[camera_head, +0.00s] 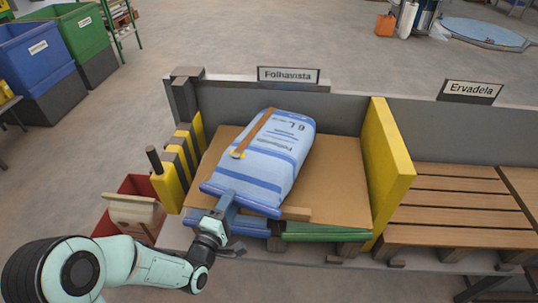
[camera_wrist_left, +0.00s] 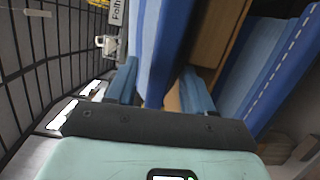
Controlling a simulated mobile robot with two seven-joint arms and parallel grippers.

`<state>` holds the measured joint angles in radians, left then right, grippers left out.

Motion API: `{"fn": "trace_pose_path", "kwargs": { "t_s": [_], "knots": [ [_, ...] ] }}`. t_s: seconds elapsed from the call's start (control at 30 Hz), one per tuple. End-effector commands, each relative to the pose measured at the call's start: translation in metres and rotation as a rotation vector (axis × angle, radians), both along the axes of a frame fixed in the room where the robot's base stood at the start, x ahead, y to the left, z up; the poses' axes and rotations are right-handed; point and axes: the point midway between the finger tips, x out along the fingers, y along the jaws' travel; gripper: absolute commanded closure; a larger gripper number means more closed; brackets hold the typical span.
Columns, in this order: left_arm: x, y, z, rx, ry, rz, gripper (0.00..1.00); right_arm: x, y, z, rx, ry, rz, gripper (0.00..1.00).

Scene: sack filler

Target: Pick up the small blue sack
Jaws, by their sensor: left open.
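A light-blue sack (camera_head: 290,135) with darker blue bands lies on brown cardboard in the bay signed Folhavista. A brown strip (camera_head: 255,130) with a yellow end lies across its top. My left gripper (camera_head: 228,198) is at the sack's near end, its blue fingers open. In the left wrist view, a blue edge of sack (camera_wrist_left: 158,45) reaches down between the two open fingers (camera_wrist_left: 160,88); I cannot tell whether they touch it. Another blue sack surface (camera_wrist_left: 265,75) shows to the right there. My right gripper is not in view.
A yellow divider (camera_head: 390,170) bounds the bay on the right; yellow-and-dark blocks (camera_head: 168,185) stand on the left. A grey back wall (camera_head: 345,113) runs behind. A green item (camera_head: 325,231) lies below the sack's near side. Empty wooden slats (camera_head: 455,215) lie farther right.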

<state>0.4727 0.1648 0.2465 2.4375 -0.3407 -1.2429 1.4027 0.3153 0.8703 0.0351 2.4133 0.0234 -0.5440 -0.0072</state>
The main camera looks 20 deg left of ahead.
Motion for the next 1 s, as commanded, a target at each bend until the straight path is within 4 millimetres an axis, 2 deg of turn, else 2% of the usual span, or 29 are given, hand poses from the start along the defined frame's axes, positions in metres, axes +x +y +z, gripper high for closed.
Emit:
{"fn": "trace_pose_path", "kwargs": {
  "t_s": [0.13,0.4,0.43,0.57,0.6,1.0],
  "knots": [
    [0.018,-0.001,-0.001,-0.001,0.0,-0.002,0.47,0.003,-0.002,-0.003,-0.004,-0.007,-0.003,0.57],
    [0.022,-0.001,0.0,-0.001,0.0,-0.002,0.47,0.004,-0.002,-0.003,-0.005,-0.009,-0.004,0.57],
    [0.022,-0.001,0.0,-0.001,0.0,-0.002,0.54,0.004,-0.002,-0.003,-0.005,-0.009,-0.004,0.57],
    [0.022,-0.001,0.0,0.0,0.0,-0.002,0.96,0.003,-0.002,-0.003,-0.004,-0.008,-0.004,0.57],
    [0.022,-0.001,0.0,0.0,0.0,-0.002,1.0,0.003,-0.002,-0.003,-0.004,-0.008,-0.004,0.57],
    [0.022,-0.001,0.0,0.0,-0.001,-0.001,1.0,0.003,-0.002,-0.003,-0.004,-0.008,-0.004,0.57]
  ]
}}
